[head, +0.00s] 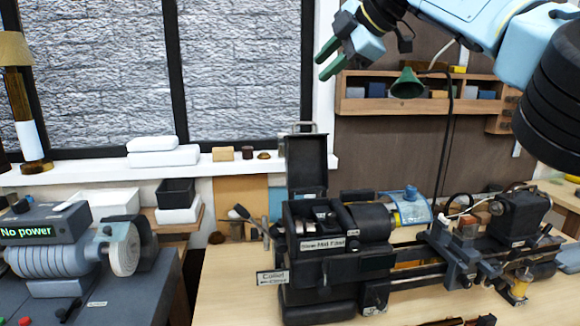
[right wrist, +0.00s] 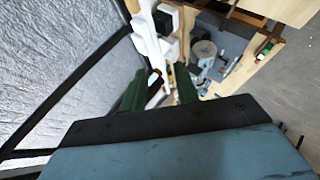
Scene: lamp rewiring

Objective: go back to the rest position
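My right gripper (head: 327,61) is raised high in front of the window frame, on an arm that comes in from the upper right. Its two green fingers point left and stand apart with nothing between them. In the right wrist view the green fingers (right wrist: 160,92) also stand apart, with the window sill and bench showing far beyond the gap. The gripper touches nothing. My left gripper is not in either view.
A black lathe (head: 345,240) stands on the wooden bench below, its cover upright. A grinder (head: 60,255) with a "No power" display is at left. A table lamp (head: 22,100) stands on the sill. A green cone shade (head: 407,84) hangs before the wall shelf (head: 365,105).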

